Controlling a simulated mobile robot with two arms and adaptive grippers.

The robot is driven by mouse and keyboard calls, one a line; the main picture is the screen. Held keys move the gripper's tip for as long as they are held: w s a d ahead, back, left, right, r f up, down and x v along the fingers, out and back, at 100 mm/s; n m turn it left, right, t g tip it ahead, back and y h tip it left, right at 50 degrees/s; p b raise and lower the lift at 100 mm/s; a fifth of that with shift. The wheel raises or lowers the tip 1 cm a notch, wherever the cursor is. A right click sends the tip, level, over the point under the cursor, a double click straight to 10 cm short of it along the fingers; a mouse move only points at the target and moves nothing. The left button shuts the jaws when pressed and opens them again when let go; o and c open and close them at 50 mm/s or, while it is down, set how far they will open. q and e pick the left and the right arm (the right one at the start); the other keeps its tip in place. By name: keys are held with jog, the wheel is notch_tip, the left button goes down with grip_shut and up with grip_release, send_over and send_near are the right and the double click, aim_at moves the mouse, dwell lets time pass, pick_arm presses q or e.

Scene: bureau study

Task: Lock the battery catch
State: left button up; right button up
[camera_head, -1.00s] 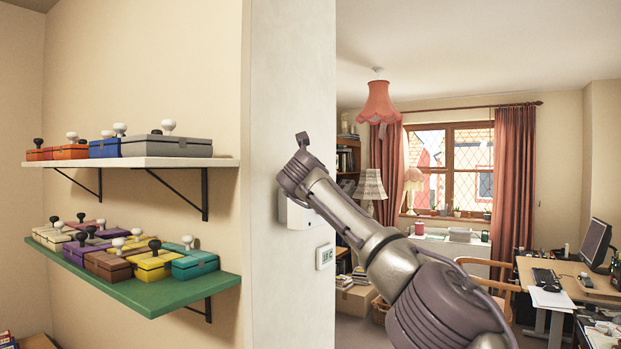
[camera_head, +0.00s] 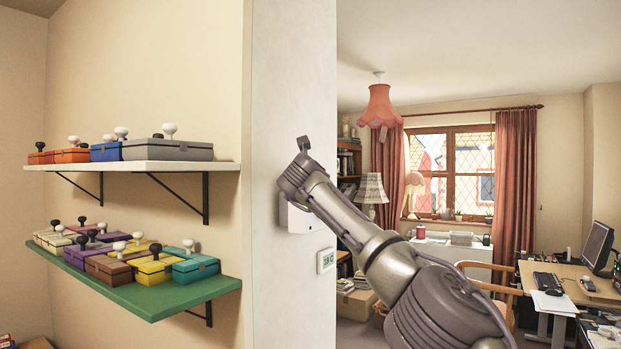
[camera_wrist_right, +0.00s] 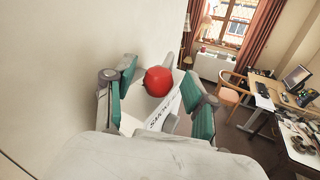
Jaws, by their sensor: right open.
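A white device (camera_head: 297,219) is mounted on the narrow wall face, partly hidden behind my right arm in the head view. In the right wrist view a white body with dark lettering (camera_wrist_right: 158,121) and a round red part (camera_wrist_right: 158,81) show between the fingers of my right gripper (camera_wrist_right: 165,92). The gripper is open, its green pads apart on either side of the red part. I cannot tell whether either pad touches it. In the head view the right gripper (camera_head: 302,158) is close to the wall above the white device. I cannot clearly make out the battery catch or its state.
A small white wall panel (camera_head: 326,260) is below and right of the device. A white shelf (camera_head: 150,166) and a green shelf (camera_head: 150,303) with several knobbed boxes project on the left. A desk (camera_head: 575,290) and a chair (camera_head: 490,275) stand at the right.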

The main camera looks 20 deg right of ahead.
jog(key=v, duration=1.2)
jog(key=shift+d, duration=0.1)
jog(key=shift+c, duration=0.3)
